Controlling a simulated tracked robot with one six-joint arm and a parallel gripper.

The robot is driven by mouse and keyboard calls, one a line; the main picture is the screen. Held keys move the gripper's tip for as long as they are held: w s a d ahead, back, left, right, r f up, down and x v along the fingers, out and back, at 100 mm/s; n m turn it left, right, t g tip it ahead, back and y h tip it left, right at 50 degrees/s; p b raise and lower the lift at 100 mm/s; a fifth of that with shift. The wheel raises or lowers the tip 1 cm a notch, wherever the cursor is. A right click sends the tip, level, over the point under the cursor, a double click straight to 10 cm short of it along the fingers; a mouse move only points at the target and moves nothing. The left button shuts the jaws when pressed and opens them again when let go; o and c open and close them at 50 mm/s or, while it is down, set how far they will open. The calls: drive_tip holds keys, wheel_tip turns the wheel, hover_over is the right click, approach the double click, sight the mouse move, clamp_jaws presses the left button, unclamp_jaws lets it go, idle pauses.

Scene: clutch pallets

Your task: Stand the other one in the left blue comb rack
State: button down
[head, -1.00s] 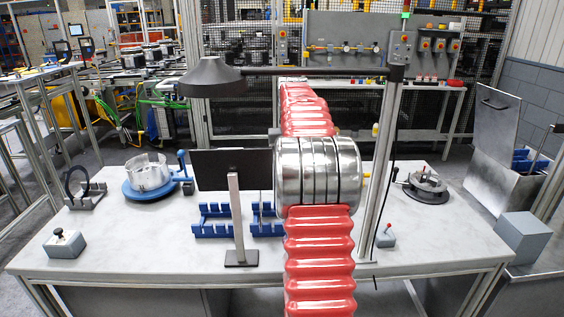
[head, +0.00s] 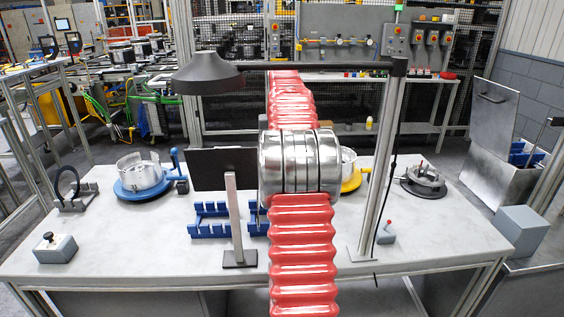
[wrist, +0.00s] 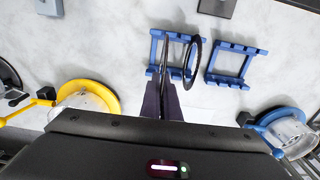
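The left blue comb rack (head: 207,231) stands empty on the table in the head view; it shows at right in the wrist view (wrist: 233,48). The right blue comb rack (head: 257,229) is partly behind my arm in the head view and shows left of the other in the wrist view (wrist: 155,48). In the wrist view my gripper (wrist: 163,95) points at that right rack, its dark fingers close together on a thin black ring (wrist: 165,60) seen nearly edge-on. Another black ring (wrist: 200,55) stands beside it, at that rack's end. My fingertips are hidden in the head view.
A blue round fixture (head: 142,190) is at left, a yellow one (head: 352,180) behind my arm. A dark panel (head: 222,168), a post (head: 234,215) and a lamp (head: 208,72) stand near the racks. A grey stand with a black ring (head: 68,183) is far left.

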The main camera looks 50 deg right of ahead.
drive_tip(key=shift+f, duration=0.2)
wheel_tip(320, 180, down, 12)
idle(2.2)
drive_tip(key=c, duration=1.9)
unclamp_jaws()
drive_tip(key=shift+c, duration=0.2)
drive_tip(key=shift+f, duration=0.1)
drive_tip(key=shift+r, duration=4.05)
